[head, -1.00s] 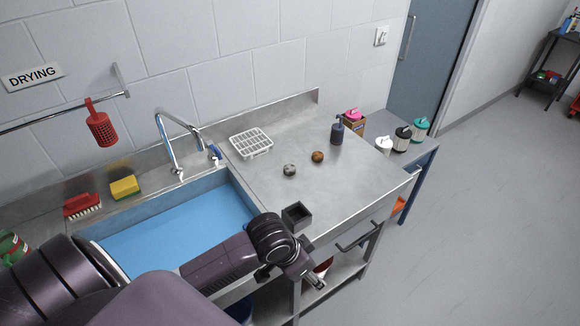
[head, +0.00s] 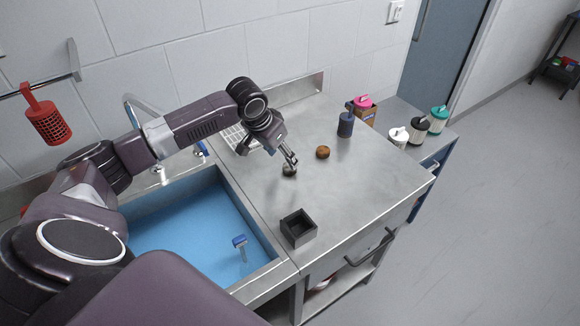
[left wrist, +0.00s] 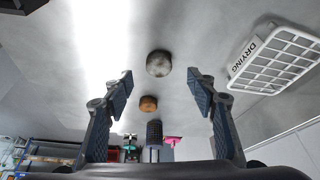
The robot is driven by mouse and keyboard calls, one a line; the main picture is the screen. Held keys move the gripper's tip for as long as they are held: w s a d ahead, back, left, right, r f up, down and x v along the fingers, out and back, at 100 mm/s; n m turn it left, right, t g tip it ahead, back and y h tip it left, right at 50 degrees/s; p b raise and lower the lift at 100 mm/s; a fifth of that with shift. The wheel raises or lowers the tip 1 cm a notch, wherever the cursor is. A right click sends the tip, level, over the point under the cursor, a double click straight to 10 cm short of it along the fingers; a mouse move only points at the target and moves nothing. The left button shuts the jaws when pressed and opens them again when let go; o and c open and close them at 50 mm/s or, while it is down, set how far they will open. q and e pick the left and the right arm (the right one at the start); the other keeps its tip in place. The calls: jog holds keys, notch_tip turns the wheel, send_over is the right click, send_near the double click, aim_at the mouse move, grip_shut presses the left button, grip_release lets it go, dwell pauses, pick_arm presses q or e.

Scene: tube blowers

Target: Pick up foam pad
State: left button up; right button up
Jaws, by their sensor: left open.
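On the steel counter lie a grey round pad (head: 289,171) and a brown round pad (head: 323,152); I cannot tell for sure which is the foam pad. My left gripper (head: 291,159) is just above the grey pad, partly covering it. In the left wrist view my left gripper (left wrist: 160,88) is open and empty. There the grey pad (left wrist: 158,63) lies beyond the fingertips, between their lines, apart from both. The brown pad (left wrist: 148,104) shows lower, behind it. My right gripper is not in view.
A white drying rack (left wrist: 275,60) lies beside the left gripper, partly hidden in the head view. A black open box (head: 298,229) stands near the counter's front. A dark bottle (head: 346,125) stands at the back right. The blue-lined sink (head: 190,225) is left. Counter right of the box is clear.

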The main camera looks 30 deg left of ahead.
aim_at(288, 167)
pick_arm(q)
jog(key=shift+w+d+f+p, duration=0.25)
jog(key=shift+f+p, duration=0.1)
jog(key=shift+f, duration=0.3)
jog(key=shift+p+x, duration=0.35)
jog(key=shift+x, duration=0.4)
jog(key=x, duration=0.2)
jog(key=shift+w+a+f, duration=0.1)
jog(key=shift+w+f, duration=0.1)
jog(key=shift+w, duration=0.15)
jog(key=shift+f, duration=0.35)
jog(key=c, duration=0.8)
jog(key=shift+c, duration=0.2)
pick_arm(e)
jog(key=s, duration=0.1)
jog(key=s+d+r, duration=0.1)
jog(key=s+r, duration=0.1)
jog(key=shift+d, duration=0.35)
